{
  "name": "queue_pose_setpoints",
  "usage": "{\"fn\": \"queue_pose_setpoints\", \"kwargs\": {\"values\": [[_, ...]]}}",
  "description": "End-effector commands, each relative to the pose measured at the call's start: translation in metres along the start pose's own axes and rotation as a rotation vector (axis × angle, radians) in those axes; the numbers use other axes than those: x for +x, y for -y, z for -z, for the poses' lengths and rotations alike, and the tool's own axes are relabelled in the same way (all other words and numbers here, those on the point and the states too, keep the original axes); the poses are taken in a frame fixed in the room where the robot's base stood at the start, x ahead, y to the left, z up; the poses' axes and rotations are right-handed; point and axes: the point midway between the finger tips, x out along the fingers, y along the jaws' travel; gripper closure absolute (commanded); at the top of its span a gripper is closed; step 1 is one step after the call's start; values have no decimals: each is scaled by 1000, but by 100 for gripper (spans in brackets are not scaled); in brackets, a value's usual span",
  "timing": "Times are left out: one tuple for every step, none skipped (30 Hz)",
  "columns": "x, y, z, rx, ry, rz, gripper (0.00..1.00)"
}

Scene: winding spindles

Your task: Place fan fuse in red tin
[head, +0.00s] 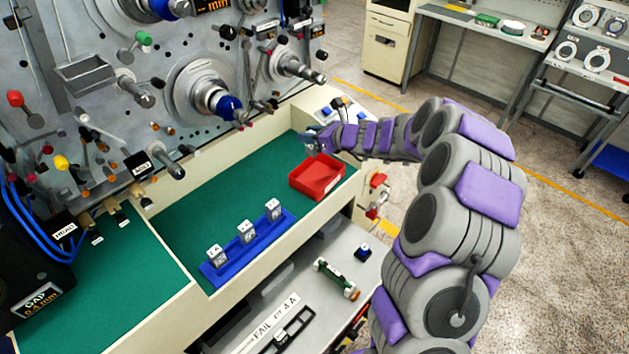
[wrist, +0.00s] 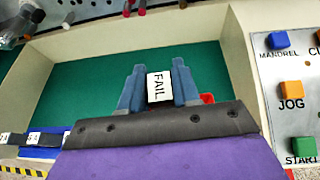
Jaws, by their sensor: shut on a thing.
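My gripper (wrist: 158,80) is shut on a small white block, the fuse (wrist: 159,87). Its dark lettering reads like FAIL or FAN; I cannot tell which. In the head view my gripper (head: 316,141) is above the green bench, at the far side of the red tin; the held fuse is not clear there. The red tin (head: 318,176) is an open tray on the green surface near the bench's right end.
A blue rack (head: 250,247) with three white labelled blocks stands left of the tin. Spindles and knobs (head: 215,98) project from the machine panel behind. A raised cream edge (head: 275,258) borders the bench. A button panel (wrist: 287,90) lies right. Green surface left of the tin is clear.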

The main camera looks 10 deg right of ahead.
Motion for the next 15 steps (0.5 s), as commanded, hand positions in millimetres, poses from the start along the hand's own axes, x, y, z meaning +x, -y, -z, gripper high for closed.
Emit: {"fn": "queue_pose_setpoints", "kwargs": {"values": [[0, 5, 6, 0, 2, -4, 99], [0, 6, 8, -3, 2, -7, 99], [1, 8, 12, -4, 3, -10, 99], [2, 8, 16, -5, 3, -12, 99], [4, 8, 20, -5, 3, -13, 99], [6, 8, 27, -4, 2, -15, 99], [9, 8, 32, -4, 1, -15, 99], [12, 7, 38, -4, 0, -15, 99], [16, 6, 46, -4, -1, -15, 99], [18, 6, 51, -4, -1, -15, 99], [21, 6, 55, -3, -2, -15, 99], [24, 5, 60, -6, -2, -15, 99], [25, 4, 64, -6, -3, -15, 99], [27, 4, 66, -7, -2, -15, 99], [28, 3, 68, -9, -2, -15, 99]]}}
